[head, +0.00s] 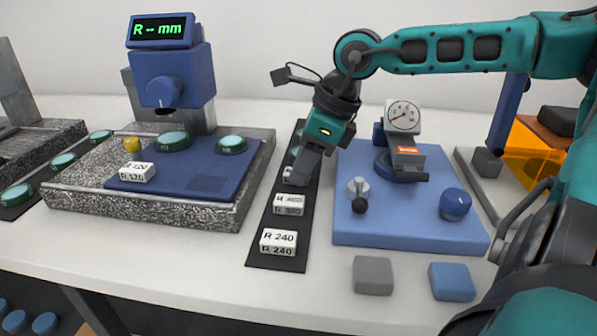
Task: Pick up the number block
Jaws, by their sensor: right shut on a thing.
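Several white number blocks are in the head view. One reading R 240 (278,241) sits at the near end of a black strip (262,259). Another block (289,203), its number hard to read, sits behind it on the strip. A third, reading R 120 (137,172), rests on the dark blue mat at the left. My right gripper (294,177) reaches down over the strip, just behind the middle block. It is shut on a small pale block, mostly hidden by the fingers; its number cannot be read. My left gripper is out of view.
A granite plate (90,205) with the blue mat (225,180), green-topped discs and a display reading "R -- mm" (161,30) stands left. A light blue base (400,228) with a dial gauge (403,117) is close on the right. Grey (373,275) and blue (451,281) pads lie in front.

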